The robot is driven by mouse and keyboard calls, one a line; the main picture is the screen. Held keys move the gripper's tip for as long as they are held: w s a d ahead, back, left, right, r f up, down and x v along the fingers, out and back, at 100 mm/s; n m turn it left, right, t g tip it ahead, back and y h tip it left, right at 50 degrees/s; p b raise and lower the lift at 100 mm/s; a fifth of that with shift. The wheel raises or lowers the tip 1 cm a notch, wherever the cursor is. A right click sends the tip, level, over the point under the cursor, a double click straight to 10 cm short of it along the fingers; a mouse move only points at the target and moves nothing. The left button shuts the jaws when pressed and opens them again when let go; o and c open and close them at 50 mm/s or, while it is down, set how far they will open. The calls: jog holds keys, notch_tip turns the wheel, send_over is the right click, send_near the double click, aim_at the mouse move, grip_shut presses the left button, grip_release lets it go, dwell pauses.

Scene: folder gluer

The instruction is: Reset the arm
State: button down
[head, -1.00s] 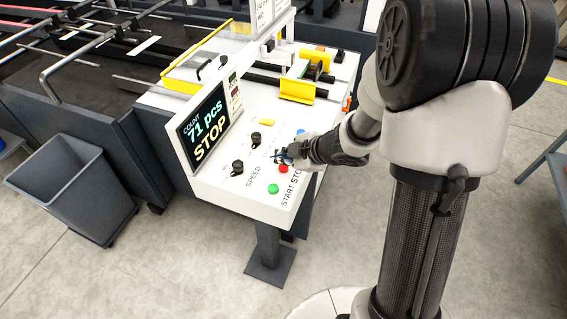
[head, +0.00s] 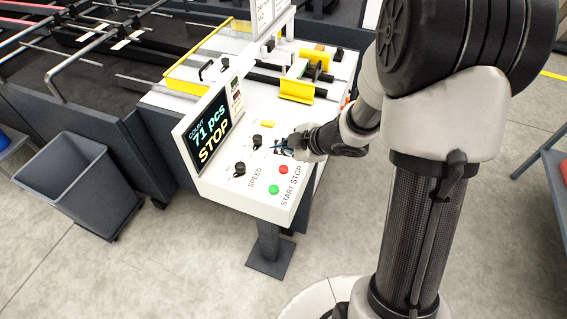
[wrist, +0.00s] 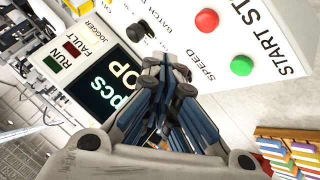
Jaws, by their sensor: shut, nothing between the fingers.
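My gripper (head: 284,148) is over the white control panel (head: 226,186) in the head view, above and behind the red stop button (head: 283,169). In the wrist view my gripper (wrist: 172,72) has its fingers together with nothing between them. The red button (wrist: 206,20) and the green start button (wrist: 241,65) show clear of the fingers there. The display (head: 208,128) reads 71 pcs and STOP.
Black knobs (head: 239,168) stand on the panel beside the buttons. Yellow guides (head: 296,90) rise behind it. A grey bin (head: 75,180) stands on the floor at left. The floor in front of the panel is open.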

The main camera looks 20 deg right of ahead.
dwell(0.4)
jog(key=s+d+r+m+t+h+b, duration=0.1)
jog(key=s+d+r+m+h, duration=0.25)
jog(key=r, duration=0.35)
jog(key=s+d+r+m+h+b, duration=0.1)
jog(key=s+d+r+m+h, duration=0.1)
jog(key=d+r+m+h, duration=0.3)
jog(key=s+a+m+g+y, duration=0.1)
jog(key=s+a+m, duration=0.1)
jog(key=s, duration=0.5)
jog(key=s+a+r+m+g+y, duration=0.1)
jog(key=s+a+m, duration=0.2)
jog(key=s, duration=0.4)
jog(key=s+a+r+m+g+y+b, duration=0.1)
jog(key=s+a+m, duration=0.1)
jog(key=s, duration=0.5)
jog(key=shift+s+a+m+g, duration=0.25)
jog(key=shift+a+m+g, duration=0.1)
jog(key=shift+a+g, duration=0.1)
